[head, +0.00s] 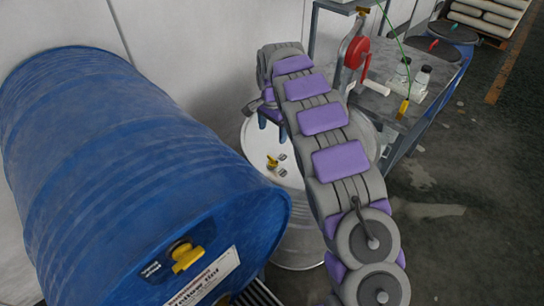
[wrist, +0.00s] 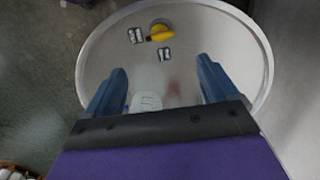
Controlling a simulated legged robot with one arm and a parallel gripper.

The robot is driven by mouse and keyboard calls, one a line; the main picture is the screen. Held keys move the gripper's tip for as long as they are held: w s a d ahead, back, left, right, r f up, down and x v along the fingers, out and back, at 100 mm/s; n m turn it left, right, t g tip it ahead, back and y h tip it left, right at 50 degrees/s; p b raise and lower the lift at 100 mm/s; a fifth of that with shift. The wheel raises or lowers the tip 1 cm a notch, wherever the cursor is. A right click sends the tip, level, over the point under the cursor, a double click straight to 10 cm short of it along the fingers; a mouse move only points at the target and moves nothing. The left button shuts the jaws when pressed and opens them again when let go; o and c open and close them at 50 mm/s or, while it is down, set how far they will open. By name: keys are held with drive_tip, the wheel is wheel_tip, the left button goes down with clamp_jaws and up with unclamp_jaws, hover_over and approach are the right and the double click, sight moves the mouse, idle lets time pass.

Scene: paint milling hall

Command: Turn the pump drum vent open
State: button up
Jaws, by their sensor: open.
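A pale grey upright drum (head: 258,140) stands behind the lying blue drum, partly hidden by my arm. A small yellow vent handle (head: 272,161) sits on its lid. In the wrist view the lid (wrist: 120,60) is below my gripper, and the yellow handle (wrist: 160,33) lies near the lid's far edge, its narrow end pointing left. Two small labels (wrist: 136,35) are beside it, too small to read. My gripper (wrist: 158,75) is open and empty, its blue fingers spread above the lid, apart from the handle. In the head view its fingers (head: 268,117) show over the lid's back part.
A large blue drum (head: 110,150) lies at left, with a yellow tap (head: 185,256) on its end. A wall is behind; open floor (head: 470,200) is at right.

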sight(272, 158)
wheel_tip(272, 158, down, 13)
drive_tip(key=shift+f+b, duration=0.15)
drive_tip(key=shift+b, duration=1.05)
drive_tip(key=shift+c, duration=0.4)
drive_tip(key=c, duration=1)
